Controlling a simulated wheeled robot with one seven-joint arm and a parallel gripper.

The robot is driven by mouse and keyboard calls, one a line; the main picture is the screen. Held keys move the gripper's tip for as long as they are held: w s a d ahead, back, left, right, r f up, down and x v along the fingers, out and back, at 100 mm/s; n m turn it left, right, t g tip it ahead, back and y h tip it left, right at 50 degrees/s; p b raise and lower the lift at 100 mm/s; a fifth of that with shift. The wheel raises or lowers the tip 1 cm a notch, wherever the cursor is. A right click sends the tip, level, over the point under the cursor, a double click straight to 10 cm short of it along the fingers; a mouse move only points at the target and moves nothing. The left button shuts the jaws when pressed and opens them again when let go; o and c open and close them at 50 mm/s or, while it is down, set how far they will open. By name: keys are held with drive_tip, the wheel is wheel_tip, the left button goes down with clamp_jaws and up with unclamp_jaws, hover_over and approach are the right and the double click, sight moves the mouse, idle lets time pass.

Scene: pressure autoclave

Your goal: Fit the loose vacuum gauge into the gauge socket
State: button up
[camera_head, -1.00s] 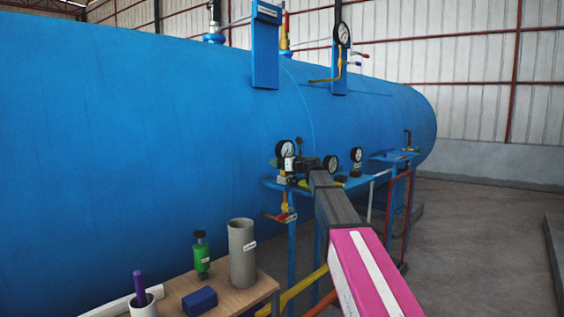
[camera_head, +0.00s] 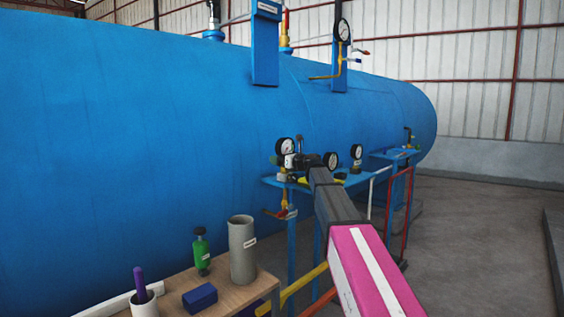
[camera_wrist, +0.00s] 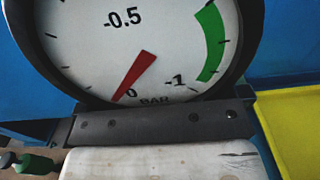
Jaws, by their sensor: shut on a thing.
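The vacuum gauge (camera_wrist: 165,40) fills most of the wrist view, with a white face, black rim, red needle and green band. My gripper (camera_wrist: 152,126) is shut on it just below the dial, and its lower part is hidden. In the head view the held gauge (camera_head: 332,160) appears to be the dial just right of my wrist, partly covered by my arm, above the blue shelf (camera_head: 380,176). The gripper's fingers are hidden there. I cannot make out the gauge socket in either view.
Another gauge (camera_head: 285,146) stands left of my wrist and a gauge (camera_head: 357,151) stands to the right. A yellow surface (camera_wrist: 292,130) lies right of the held gauge. The big blue vessel (camera_head: 150,140) is behind. A wooden table (camera_head: 225,285) holds a grey cylinder (camera_head: 242,250).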

drive_tip(key=shift+r, duration=1.3)
drive_tip(key=shift+f, duration=1.75)
idle(1.0)
drive_tip(key=o, duration=0.9)
drive_tip(key=shift+c, duration=0.2)
drive_tip(key=shift+s+d, duration=0.1)
drive_tip(key=v, duration=1)
drive_tip(key=shift+s+d, duration=0.2)
